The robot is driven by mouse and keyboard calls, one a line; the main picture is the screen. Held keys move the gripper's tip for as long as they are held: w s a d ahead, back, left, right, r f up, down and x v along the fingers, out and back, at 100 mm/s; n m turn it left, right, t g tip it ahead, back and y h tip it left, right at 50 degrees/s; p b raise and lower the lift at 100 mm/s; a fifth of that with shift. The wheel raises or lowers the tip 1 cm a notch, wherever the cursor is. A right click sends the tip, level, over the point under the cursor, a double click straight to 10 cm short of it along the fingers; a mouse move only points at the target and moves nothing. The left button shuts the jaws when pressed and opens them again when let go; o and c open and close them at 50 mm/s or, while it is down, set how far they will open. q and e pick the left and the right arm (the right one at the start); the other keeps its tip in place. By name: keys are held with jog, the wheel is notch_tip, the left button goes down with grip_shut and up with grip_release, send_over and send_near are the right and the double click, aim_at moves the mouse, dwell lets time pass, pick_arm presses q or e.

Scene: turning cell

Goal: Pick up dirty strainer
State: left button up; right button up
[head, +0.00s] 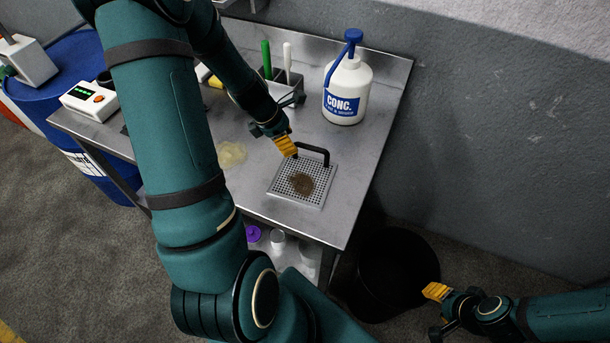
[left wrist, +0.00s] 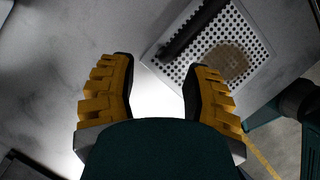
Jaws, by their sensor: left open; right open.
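The dirty strainer (head: 284,187) is a square perforated metal plate with a black bar handle (head: 312,149) along its far side and a brown patch of dirt in its middle. It lies on the metal table near the front right edge. It also shows at the upper right of the left wrist view (left wrist: 262,62). My left gripper (head: 286,146) is just beside the left end of the handle, open and empty; in the left wrist view its two yellow fingers (left wrist: 153,85) stand apart. My right gripper (head: 437,292) is away from the table at the lower right, open, with nothing seen in it.
On the metal table (head: 365,150) stand a white CONC. bottle (head: 347,88) with a blue pump and a holder with green and white handles (head: 267,60). A yellowish puddle (head: 231,154) lies left of the strainer. A black bin (head: 392,268) stands on the floor at right.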

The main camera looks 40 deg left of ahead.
aim_at(296, 157)
pick_arm(q)
jog(key=x, duration=0.2)
jog(key=b+x, duration=0.1)
jog(key=x, duration=0.1)
jog(key=shift+s+d+f, duration=0.1)
jog(key=shift+d+f, duration=0.1)
jog(key=shift+f, duration=0.2)
jog(key=shift+w+d+f+b, duration=0.1)
jog(key=shift+w+f+b, duration=0.1)
jog(key=shift+f+b, duration=0.15)
grip_shut()
